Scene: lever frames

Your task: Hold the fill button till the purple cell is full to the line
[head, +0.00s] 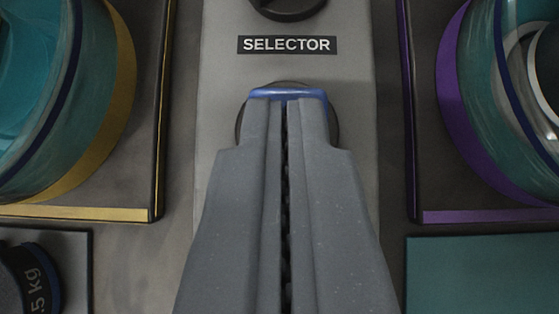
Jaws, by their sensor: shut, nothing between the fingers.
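The purple cell is a clear round vessel (476,75) at the right, cut off by the picture edge. Its foot is a purple ring (450,105) on a dark plate with a purple front strip. Teal shows through its wall and a dark band runs round it. I cannot tell the liquid level against a line. My gripper (285,112) is shut and empty, pointing away up the centre panel. Its tips cover most of a round dark button fitting (333,125) below the SELECTOR label. A blue edge shows at the tips. I cannot tell whether they touch or press the button.
A similar vessel with a yellow ring (122,85) stands at the left. A dark knob (288,8) is above the SELECTOR label (287,45). A dark weight marked in kg (30,280) lies lower left. A teal panel (480,275) is lower right.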

